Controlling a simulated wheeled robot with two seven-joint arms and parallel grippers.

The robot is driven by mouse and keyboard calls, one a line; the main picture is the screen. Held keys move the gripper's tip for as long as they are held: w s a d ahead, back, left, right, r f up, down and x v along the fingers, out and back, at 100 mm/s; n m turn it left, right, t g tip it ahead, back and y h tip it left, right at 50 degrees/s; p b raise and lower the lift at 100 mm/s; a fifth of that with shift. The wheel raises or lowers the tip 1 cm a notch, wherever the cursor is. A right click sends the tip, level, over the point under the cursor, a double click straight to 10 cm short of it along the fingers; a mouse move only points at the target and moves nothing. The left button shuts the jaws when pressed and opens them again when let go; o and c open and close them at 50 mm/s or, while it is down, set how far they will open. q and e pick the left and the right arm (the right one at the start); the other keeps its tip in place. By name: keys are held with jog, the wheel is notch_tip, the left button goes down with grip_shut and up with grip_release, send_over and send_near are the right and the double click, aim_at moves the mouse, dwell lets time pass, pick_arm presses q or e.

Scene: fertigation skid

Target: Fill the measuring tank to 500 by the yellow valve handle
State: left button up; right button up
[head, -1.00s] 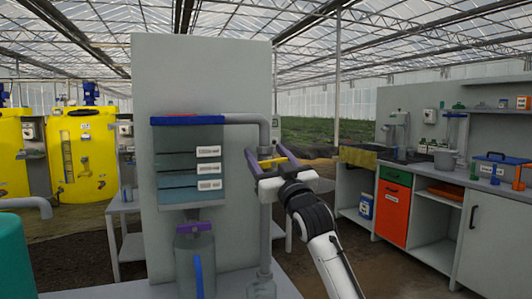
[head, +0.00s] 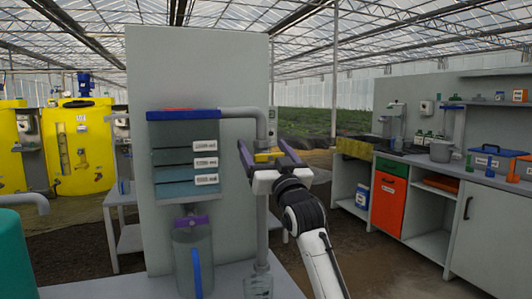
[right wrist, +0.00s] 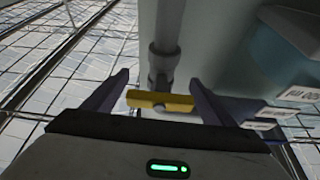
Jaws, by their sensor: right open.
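The measuring tank (head: 160,134) is a see-through box with a blue rim on a grey panel. It has several white labels, too small to read surely, and I cannot tell its liquid level. The yellow valve handle (head: 268,156) sits on the grey pipe right of the tank. My right gripper (head: 262,146) is open around the handle. In the right wrist view the yellow handle (right wrist: 160,100) lies crosswise between the open fingers of my right gripper (right wrist: 159,78), with no clear grip on it. My left gripper is not in view.
A purple outlet handle (head: 192,221) is under the tank, above a clear jug (head: 190,245) with a blue handle. Yellow tanks (head: 80,150) stand at the left, a workbench (head: 480,225) at the right.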

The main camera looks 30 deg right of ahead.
jog(key=v, duration=1)
jog(key=shift+s, duration=0.1)
dwell(1.4)
